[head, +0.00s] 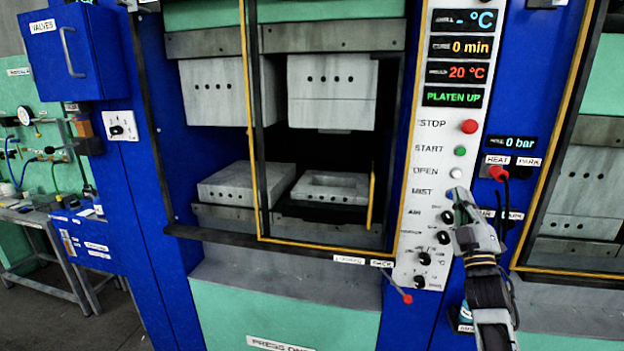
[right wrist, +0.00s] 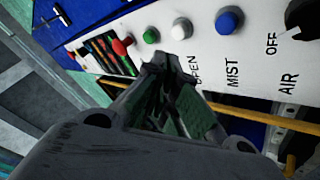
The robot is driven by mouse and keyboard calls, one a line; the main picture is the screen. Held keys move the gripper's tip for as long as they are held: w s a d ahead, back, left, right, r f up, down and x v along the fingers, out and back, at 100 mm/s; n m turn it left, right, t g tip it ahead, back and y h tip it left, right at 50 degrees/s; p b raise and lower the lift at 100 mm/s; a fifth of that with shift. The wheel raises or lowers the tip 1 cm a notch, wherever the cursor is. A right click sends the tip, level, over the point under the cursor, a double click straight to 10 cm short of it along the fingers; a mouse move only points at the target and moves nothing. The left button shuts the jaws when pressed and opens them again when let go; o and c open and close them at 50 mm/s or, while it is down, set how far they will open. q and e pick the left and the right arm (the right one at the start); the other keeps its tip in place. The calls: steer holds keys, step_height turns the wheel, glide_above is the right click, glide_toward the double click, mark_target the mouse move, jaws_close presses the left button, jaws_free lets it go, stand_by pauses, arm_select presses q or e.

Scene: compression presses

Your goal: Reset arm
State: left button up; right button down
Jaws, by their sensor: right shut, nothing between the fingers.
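My right gripper (head: 460,203) is shut and empty in front of the white control panel (head: 409,262) of the press. In the head view its fingertips overlap the area beside the MIST label, just below the white OPEN button (head: 456,173). In the right wrist view the closed fingertips (right wrist: 168,64) point at the panel, just below the white OPEN button (right wrist: 181,29). The blue MIST button (right wrist: 229,19) is to their right there, and the green START button (right wrist: 151,36) to their left. I cannot tell whether the tips touch the panel. My left gripper is not in view.
The press stands open with upper platens (head: 331,92) and lower platens (head: 333,187) apart. A yellow-edged guard frame (head: 257,120) crosses the opening. Black knobs (head: 444,238), a red-tipped lever (head: 407,298) and a red plug with a cable (head: 498,173) are near my right arm. The display reads PLATEN UP.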

steer(key=s+a+f+m+g, duration=0.2)
steer(key=f+g, duration=0.2)
steer(key=f, duration=0.5)
steer(key=s+a+f+m+g, duration=0.2)
steer(key=s+f+m+g, duration=0.15)
steer(key=f, duration=0.55)
steer(key=s+a+f+m+g, duration=0.15)
steer(key=f+g, duration=0.25)
steer(key=f, duration=0.5)
steer(key=s+a+f+g+y, duration=0.1)
steer(key=s+a+f+g, duration=0.35)
steer(key=s, duration=0.35)
steer(key=s+a+f+g+y, duration=0.1)
steer(key=s+a+f+g, duration=0.2)
steer(key=s+f, duration=0.4)
steer(key=s+a+f+g+y, duration=0.1)
steer(key=s+a+f+g, duration=0.3)
steer(key=s, duration=0.5)
steer(key=s+f, duration=0.2)
steer(key=f, duration=1.5)
steer(key=s+f, duration=0.2)
steer(key=f, duration=1.5)
steer(key=s+d+f, duration=0.2)
steer(key=s+f, duration=0.7)
steer(key=s, duration=0.1)
steer(key=s+d+f+g, duration=0.1)
steer(key=s+d+f, duration=0.1)
steer(key=s+f, duration=0.8)
steer(key=shift+s+d+g, duration=0.3)
steer(key=shift+s, duration=0.4)
